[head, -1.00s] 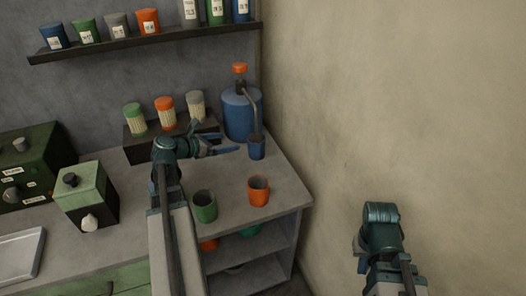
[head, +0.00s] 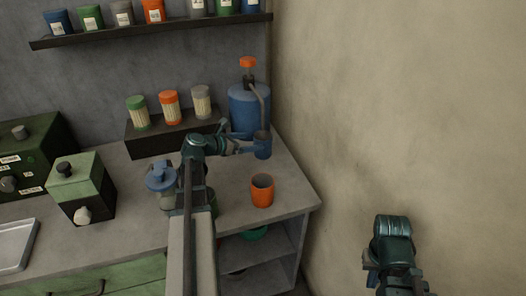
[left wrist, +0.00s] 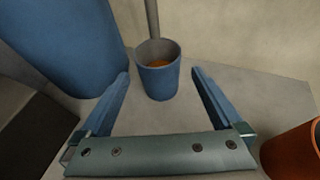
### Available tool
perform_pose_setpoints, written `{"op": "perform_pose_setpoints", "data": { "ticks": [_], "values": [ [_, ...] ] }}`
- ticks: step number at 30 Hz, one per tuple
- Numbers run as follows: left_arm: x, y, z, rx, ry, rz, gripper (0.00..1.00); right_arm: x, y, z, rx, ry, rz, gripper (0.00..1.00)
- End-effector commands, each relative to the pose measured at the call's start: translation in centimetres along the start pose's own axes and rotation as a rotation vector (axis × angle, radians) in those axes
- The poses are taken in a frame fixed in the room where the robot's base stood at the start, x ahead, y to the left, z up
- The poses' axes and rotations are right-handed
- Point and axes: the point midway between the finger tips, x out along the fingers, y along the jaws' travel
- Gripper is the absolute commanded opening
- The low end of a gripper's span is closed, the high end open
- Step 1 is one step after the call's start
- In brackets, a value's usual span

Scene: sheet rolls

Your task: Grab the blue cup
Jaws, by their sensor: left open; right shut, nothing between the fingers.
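The blue cup (head: 263,146) stands upright on the counter below the spout of the blue pump dispenser (head: 248,108). In the left wrist view the blue cup (left wrist: 157,72) holds some brownish-orange content. My left gripper (head: 250,142) is open, its two blue fingers pointing at the cup. In the left wrist view the cup sits just ahead of and between the fingertips (left wrist: 160,78), with gaps visible on both sides. My right gripper (head: 397,290) is at the lower right, away from the counter and cut off by the frame edge; its fingers are hardly visible.
An orange cup (head: 262,191) stands nearer on the counter, right of my left arm. The dispenser's tube (left wrist: 152,18) comes down behind the blue cup. Several lidded jars stand on a dark riser (head: 163,141). The wall (head: 400,120) borders the counter's right side.

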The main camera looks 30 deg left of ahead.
Motion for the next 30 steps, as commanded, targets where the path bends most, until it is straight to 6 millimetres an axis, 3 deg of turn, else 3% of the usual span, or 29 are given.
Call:
{"op": "perform_pose_setpoints", "data": {
  "ticks": [4,16,25,30],
  "values": [
    [1.9,0.1,-0.1,-0.001,0.000,-0.001,1.00,0.8,-0.1,-0.1,0.000,0.000,0.000,0.00],
    [3.2,0.2,-0.1,0.000,0.000,0.001,1.00,1.3,-0.1,-0.1,0.000,0.000,0.000,0.00],
    [7.3,0.4,-0.3,0.000,0.001,-0.001,1.00,3.1,-0.3,-0.2,0.000,0.000,0.000,0.00],
    [7.5,0.3,-0.2,-0.001,0.000,0.001,1.00,3.0,-0.3,-0.2,0.000,0.000,0.000,0.00]
  ]
}}
